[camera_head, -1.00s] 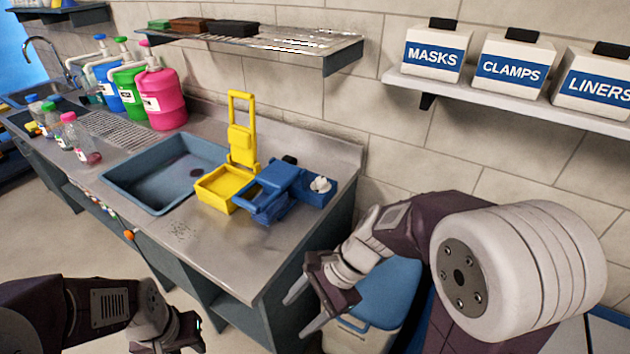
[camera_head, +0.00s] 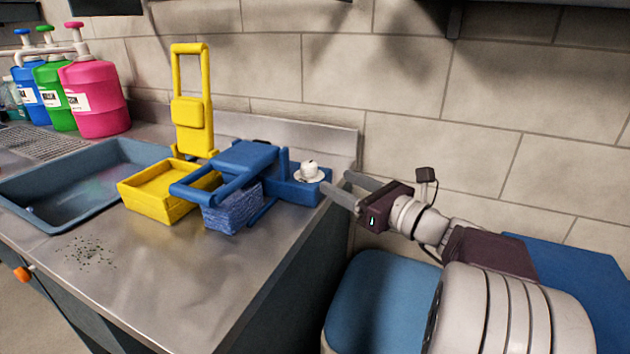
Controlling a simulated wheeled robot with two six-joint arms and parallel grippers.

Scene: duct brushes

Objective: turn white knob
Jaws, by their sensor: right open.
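The white knob (camera_head: 309,172) stands upright on the right end of a blue device (camera_head: 245,160) on the steel counter. My right gripper (camera_head: 337,185) is just right of the knob, near the counter's right end. Its two fingers are spread apart, point left toward the knob and hold nothing. I cannot tell whether a fingertip touches the blue housing. My left gripper is outside the view.
A yellow device with an open tray (camera_head: 160,191) stands left of the blue one. A grey-blue sink basin (camera_head: 30,207) and pink bottle (camera_head: 95,98) are farther left. A blue-lidded bin (camera_head: 385,295) is below my right arm.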

